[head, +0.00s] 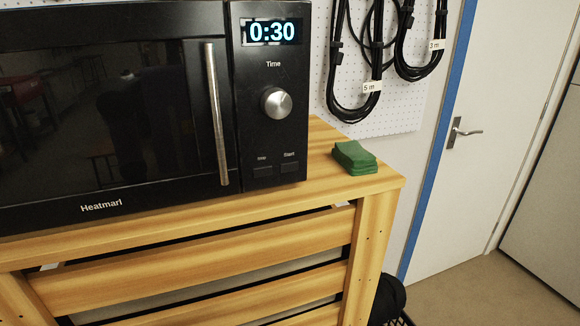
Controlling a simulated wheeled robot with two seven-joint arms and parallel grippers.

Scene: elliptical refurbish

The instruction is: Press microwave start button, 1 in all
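A black microwave (120,197) labelled Heatmarl stands on a wooden unit in the head view, at the left. Its door is shut and has a vertical metal handle (215,115). The display (271,32) reads 0:30. A silver Time knob (276,103) sits below it. Under the knob are two dark buttons: a stop button (263,172) on the left and the start button (290,168) on the right. Neither gripper is in view, and nothing covers the buttons.
A stack of green cloths or pads (354,157) lies on the wooden unit (330,192), right of the microwave. Black cables (352,103) hang on a white pegboard behind. A white door (490,90) is at the right. Carpeted floor (470,295) is clear at lower right.

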